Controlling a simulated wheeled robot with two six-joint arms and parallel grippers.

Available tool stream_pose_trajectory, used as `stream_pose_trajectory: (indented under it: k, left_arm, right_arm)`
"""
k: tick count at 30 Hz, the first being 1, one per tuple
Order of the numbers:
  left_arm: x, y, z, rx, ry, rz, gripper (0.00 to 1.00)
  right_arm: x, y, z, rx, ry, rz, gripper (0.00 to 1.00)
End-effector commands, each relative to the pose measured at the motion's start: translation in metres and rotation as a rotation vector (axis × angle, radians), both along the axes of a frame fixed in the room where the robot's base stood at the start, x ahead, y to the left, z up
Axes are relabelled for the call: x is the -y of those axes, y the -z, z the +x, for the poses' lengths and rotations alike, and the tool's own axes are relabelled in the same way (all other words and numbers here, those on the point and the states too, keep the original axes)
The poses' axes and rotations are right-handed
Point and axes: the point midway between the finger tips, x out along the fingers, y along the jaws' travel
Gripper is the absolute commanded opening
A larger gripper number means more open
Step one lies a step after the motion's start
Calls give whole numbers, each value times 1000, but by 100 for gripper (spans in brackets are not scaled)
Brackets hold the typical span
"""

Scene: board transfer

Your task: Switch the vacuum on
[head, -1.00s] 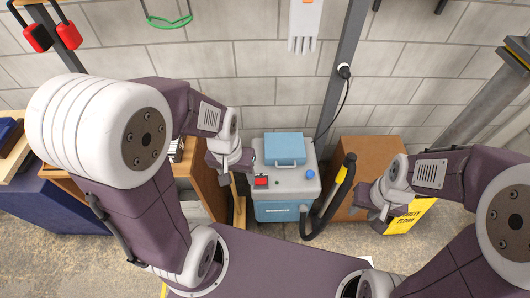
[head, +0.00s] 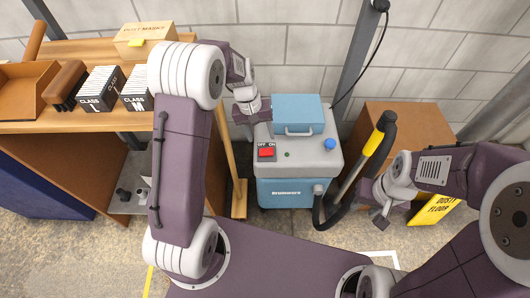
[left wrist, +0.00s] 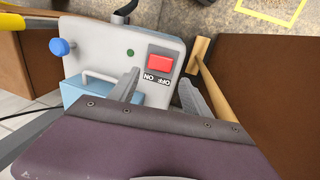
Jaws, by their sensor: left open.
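The vacuum (head: 312,158) stands by the wall, with a grey top, a blue body and a blue handled lid (head: 298,112). My left gripper (head: 249,130) is open and empty just behind and left of the switch. In the left wrist view, the red switch (left wrist: 160,62) shows just beyond and between my left gripper's fingers (left wrist: 160,82), with no clear contact. A small green dot (left wrist: 130,53) sits beside it. My right gripper (head: 380,220) hangs right of the vacuum, its opening unclear.
A wooden workbench (head: 60,126) with a brush (head: 65,83) and class-marked boxes stands left. A hose with a yellow grip (head: 373,143) rises right of the vacuum. A brown box (head: 420,125) and a yellow sign (head: 434,209) stand further right.

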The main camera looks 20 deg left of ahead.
Motion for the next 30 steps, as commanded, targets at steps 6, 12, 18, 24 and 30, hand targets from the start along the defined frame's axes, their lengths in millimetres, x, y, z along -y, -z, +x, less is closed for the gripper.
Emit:
stream_pose_trajectory:
  k: [6,12,18,24,30]
  left_arm:
    - [8,48,1,-4,2,1,56]
    - [14,79,3,-4,1,0,56]
    - [16,86,4,-1,1,1,56]
    - [16,85,4,-1,1,1,48]
    - [16,85,4,-1,1,1,7]
  right_arm:
    - [0,24,0,0,0,0,36]
    - [0,37,0,0,0,0,36]
    - [0,38,0,-1,0,0,36]
    - [0,38,0,0,0,0,36]
    - [0,37,0,0,0,0,36]
